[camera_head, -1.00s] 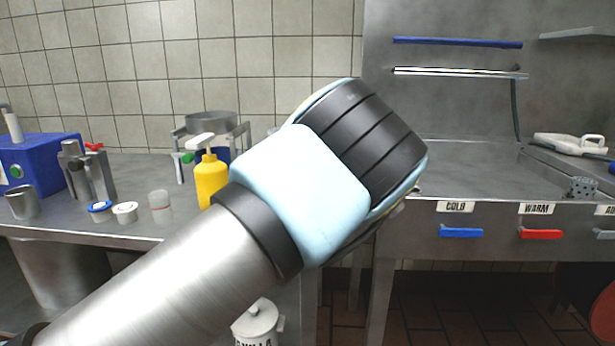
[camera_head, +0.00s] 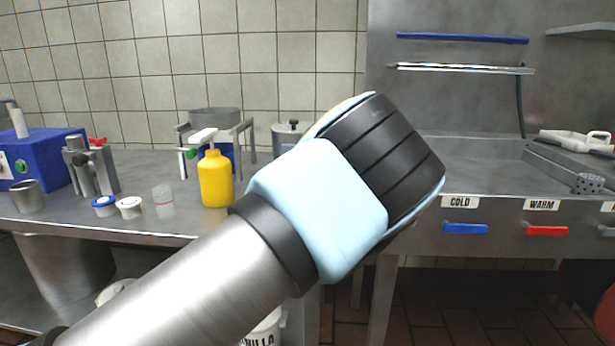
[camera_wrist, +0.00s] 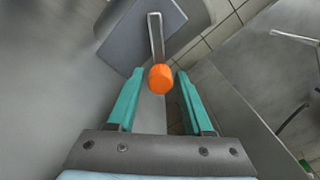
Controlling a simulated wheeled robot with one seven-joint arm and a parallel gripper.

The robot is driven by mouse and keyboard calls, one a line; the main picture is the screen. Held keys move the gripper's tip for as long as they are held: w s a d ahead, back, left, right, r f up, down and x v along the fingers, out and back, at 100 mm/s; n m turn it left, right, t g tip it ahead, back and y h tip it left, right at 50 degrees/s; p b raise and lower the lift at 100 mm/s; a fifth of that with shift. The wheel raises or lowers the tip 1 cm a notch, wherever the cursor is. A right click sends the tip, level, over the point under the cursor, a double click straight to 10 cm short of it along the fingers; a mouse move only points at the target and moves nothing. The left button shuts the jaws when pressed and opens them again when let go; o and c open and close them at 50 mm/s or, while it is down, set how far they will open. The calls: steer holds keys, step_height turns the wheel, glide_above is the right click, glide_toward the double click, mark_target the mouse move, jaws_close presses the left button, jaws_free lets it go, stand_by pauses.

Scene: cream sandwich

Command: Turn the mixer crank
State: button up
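In the wrist view, the crank has an orange knob (camera_wrist: 161,79) at the end of a metal bar (camera_wrist: 156,36), which meets a grey block (camera_wrist: 140,32). My gripper (camera_wrist: 160,74) is open, with one teal finger on each side of the knob in the picture. Gaps show between the knob and both fingers. I cannot tell how deep the knob is between them. In the head view, my arm hides my gripper fingers, and the crank is not visible there.
A steel counter (camera_head: 150,228) on the left holds a yellow pump bottle (camera_head: 215,180), small tubs, a blue machine (camera_head: 45,158) and a metal pot on a stand (camera_head: 214,122).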

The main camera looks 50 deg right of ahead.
steer(key=shift+o, duration=0.8)
steer(key=v, duration=1)
steer(key=shift+s+a, duration=0.2)
steer(key=shift+a, duration=0.15)
